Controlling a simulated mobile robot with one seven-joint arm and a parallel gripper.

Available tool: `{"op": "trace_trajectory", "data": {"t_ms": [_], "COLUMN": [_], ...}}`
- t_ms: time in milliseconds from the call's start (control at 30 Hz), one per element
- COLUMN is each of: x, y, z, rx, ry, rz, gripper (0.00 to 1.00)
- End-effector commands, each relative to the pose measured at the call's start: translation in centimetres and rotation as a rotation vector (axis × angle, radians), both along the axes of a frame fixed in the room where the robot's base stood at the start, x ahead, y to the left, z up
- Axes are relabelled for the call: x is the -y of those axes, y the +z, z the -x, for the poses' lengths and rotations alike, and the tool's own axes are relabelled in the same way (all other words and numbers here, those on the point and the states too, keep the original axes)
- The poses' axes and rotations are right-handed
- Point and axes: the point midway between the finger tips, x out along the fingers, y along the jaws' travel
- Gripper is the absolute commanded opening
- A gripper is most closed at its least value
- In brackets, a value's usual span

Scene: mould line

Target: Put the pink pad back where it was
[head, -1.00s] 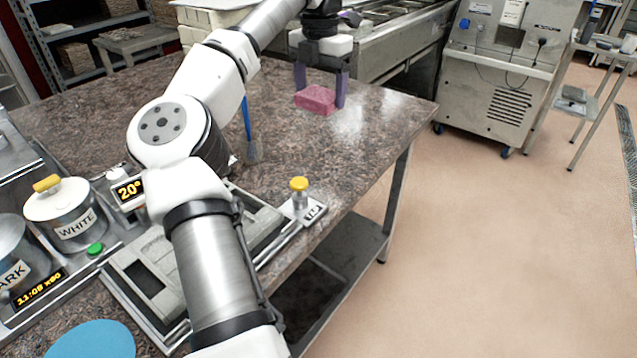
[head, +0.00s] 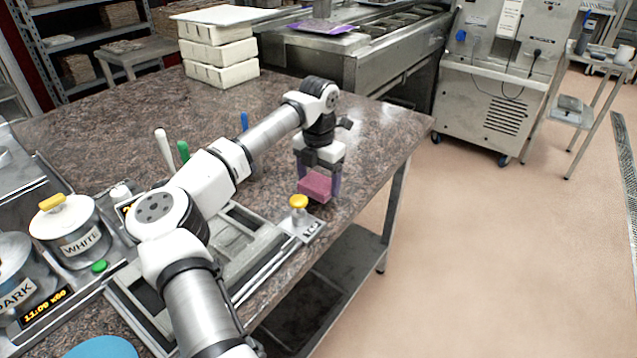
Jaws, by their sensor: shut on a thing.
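The pink pad (head: 315,186) is a small block between the purple fingers of my gripper (head: 318,180). My gripper points down and is shut on the pad. The pad is near the right edge of the stone-topped table, just behind and right of the yellow knob (head: 298,201) in the picture. I cannot tell whether the pad's underside touches the table top.
The grey metal frame (head: 235,240) lies in front of my gripper. Pots, one labelled WHITE (head: 72,235), stand at the left. Stacked white boxes (head: 218,50) stand at the back. Several upright handles, including a green one (head: 183,152), stand behind my arm. The table's middle (head: 120,130) is clear.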

Motion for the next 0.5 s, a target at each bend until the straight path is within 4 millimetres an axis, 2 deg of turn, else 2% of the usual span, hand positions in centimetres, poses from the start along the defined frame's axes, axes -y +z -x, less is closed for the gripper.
{"op": "trace_trajectory", "data": {"t_ms": [133, 500], "x": [0.0, 0.0], "y": [-2.0, -2.7], "z": [0.0, 0.0], "rx": [-0.001, 0.000], "ry": [0.000, 0.000], "rz": [0.002, 0.000], "gripper": [0.58, 0.58]}}
